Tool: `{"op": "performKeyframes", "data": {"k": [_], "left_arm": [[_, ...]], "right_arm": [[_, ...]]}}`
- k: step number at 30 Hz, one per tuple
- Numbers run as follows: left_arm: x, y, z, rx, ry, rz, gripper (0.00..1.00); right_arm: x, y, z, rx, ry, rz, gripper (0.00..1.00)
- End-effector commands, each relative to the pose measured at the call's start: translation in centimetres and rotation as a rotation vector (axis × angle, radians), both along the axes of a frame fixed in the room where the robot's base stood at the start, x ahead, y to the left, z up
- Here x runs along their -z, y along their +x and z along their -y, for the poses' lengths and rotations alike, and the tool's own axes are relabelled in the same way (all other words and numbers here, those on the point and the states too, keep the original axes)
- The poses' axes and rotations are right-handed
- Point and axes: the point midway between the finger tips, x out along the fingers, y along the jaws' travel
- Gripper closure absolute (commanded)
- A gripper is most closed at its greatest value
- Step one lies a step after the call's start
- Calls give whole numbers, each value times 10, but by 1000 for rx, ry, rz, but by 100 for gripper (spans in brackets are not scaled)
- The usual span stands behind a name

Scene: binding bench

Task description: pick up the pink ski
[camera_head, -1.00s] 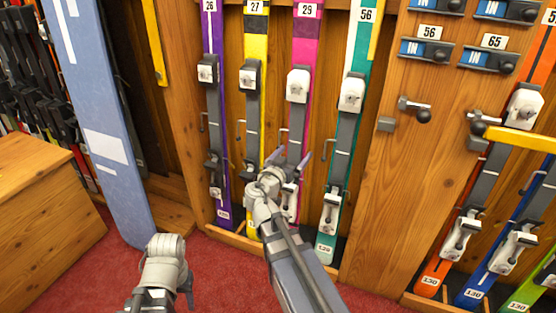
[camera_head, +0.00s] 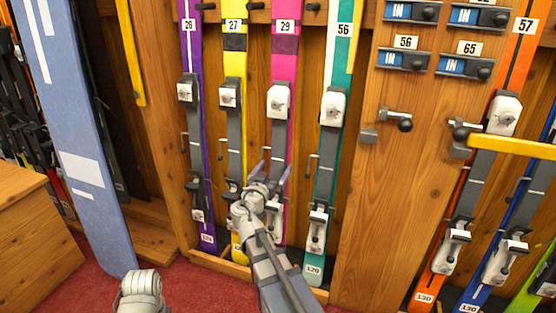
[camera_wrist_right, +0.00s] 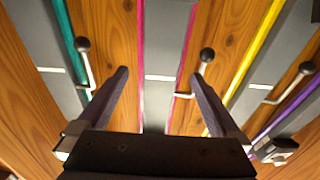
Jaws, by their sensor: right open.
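The pink ski (camera_head: 285,65), tagged 29, stands upright in the wooden rack, with a grey plate and white bindings down its middle. My right gripper (camera_head: 275,169) is in front of its lower half, and my arm hides part of the lower binding. In the right wrist view the open gripper (camera_wrist_right: 160,76) has one finger on each side of the ski's grey plate (camera_wrist_right: 165,45), whose pink edges show between the fingers. Whether the fingers touch the ski cannot be told. Of my left arm only a wrist part shows at the bottom; its jaws are out of view.
A yellow ski (camera_head: 234,62) and purple ski (camera_head: 190,50) stand left of it, a teal ski (camera_head: 341,70) right. Thin hooked pegs with dark knobs (camera_wrist_right: 207,54) stick out between skis. A blue board (camera_head: 75,130) leans at left. Red carpet (camera_head: 190,290) is below.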

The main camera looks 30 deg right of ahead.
Motion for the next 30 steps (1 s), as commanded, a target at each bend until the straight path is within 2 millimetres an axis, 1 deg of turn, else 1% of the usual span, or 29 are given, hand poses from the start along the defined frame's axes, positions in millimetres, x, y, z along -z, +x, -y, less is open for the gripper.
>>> {"op": "performKeyframes", "data": {"k": [1, 6, 8, 10, 16, 30], "left_arm": [[-1, 0, 0, 0, 0, 0, 50], [-2, 0, 0, 0, 0, 0, 50], [-2, 0, 0, 0, 0, 0, 50], [-2, 0, 0, 0, 0, 0, 50], [-2, 0, 0, 0, 0, 0, 50], [-2, 0, 0, 0, 0, 0, 50]], "right_arm": [[-1, 6, 5, 2, 0, 0, 0], [-2, 25, 24, 2, 0, 0, 0], [-2, 29, 30, 3, 0, 0, 0], [-2, 31, 33, 2, 0, 0, 0], [-2, 30, 33, 1, 0, 0, 0], [-2, 30, 33, 1, 0, 0, 53]]}}
